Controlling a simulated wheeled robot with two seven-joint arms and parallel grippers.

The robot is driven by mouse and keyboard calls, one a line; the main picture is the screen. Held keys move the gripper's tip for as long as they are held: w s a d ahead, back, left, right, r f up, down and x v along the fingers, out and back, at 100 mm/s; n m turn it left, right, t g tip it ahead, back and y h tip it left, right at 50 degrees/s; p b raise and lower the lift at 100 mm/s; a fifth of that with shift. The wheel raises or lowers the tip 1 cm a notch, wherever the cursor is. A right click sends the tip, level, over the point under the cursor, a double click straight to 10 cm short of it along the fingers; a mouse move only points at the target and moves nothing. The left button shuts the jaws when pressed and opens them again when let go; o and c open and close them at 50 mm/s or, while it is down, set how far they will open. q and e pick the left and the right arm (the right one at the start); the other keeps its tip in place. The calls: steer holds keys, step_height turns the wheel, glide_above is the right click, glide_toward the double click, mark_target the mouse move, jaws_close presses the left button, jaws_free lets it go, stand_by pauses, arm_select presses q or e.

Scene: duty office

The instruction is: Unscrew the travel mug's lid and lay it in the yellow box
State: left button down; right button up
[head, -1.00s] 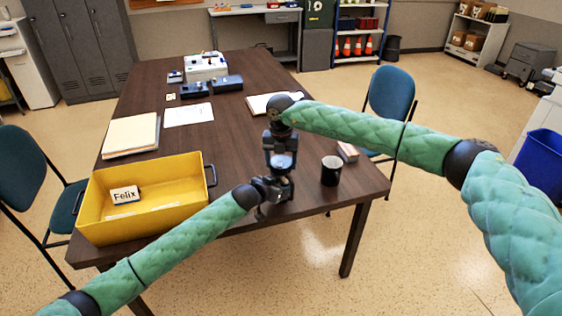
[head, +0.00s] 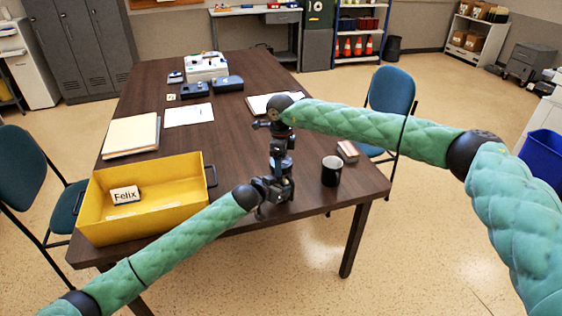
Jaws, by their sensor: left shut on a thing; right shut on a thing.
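The travel mug (head: 281,163) stands near the table's front, mostly hidden by my grippers; only a small bluish-grey part shows between them. My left gripper (head: 281,184) comes in low from the left and is shut around the mug's body. My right gripper (head: 279,148) points down from above and is shut on the mug's lid, which its fingers hide. I cannot tell whether the lid is loose from the mug.
Papers (head: 131,137), dark blue cases (head: 229,83) and a white device (head: 206,67) lie farther back. The table between the box and grippers is clear.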

steer(key=n, duration=0.5)
steer(key=shift+w+d+r+n, duration=0.1)
steer(key=shift+n, duration=0.3)
steer(key=n, duration=0.4)
steer(key=shift+r, duration=0.4)
steer(key=shift+r, duration=0.35)
steer(key=shift+r, duration=0.35)
steer(key=shift+r, duration=2)
arm_select(q)
steer(key=shift+c, duration=2)
jaws_free()
